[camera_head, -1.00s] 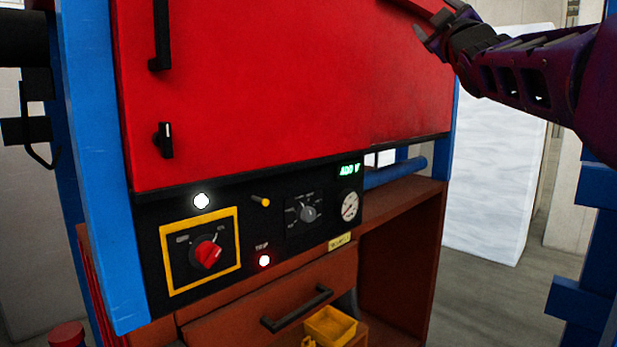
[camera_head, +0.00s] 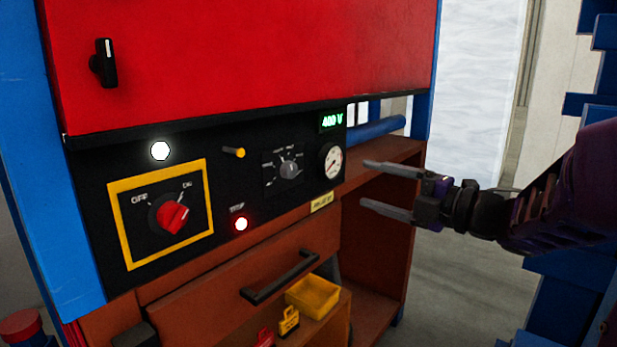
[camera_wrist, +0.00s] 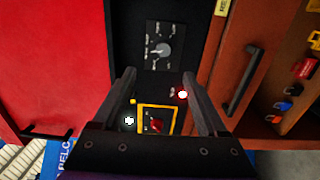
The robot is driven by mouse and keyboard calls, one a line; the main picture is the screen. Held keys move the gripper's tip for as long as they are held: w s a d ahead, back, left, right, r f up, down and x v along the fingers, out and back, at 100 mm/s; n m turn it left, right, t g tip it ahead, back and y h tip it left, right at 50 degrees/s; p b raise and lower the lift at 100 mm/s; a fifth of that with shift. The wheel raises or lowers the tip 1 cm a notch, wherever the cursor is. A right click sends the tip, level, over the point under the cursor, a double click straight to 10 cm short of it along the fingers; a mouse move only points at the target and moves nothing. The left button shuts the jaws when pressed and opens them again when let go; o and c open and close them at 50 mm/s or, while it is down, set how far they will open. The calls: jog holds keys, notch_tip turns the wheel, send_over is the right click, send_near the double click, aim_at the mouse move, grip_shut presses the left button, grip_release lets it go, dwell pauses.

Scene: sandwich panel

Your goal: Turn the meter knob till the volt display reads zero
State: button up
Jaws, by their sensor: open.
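The meter knob (camera_head: 289,170) is a small grey knob on a dark square plate in the black panel strip. It also shows in the wrist view (camera_wrist: 163,50), beyond the fingertips and roughly between them. The green volt display (camera_head: 332,121) above the round gauge reads 400 V. My gripper (camera_head: 364,184) is open and empty, to the right of the knob and gauge in the head view, fingers pointing left. In the wrist view its two fingers (camera_wrist: 158,82) stand wide apart and touch nothing. The knob is not hidden in either view.
A red rotary switch (camera_head: 171,214) in a yellow frame sits left on the panel. A lit red trip lamp (camera_head: 241,224), a white lamp (camera_head: 160,150) and a yellow-tipped lever (camera_head: 236,152) are near. Below are a drawer handle (camera_head: 280,277) and a yellow bin (camera_head: 313,295).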

send_near(292, 171)
jog(key=shift+g, duration=0.3)
jog(key=x, duration=0.8)
jog(key=shift+w+r, duration=0.15)
jog(key=shift+w, duration=0.2)
grip_shut()
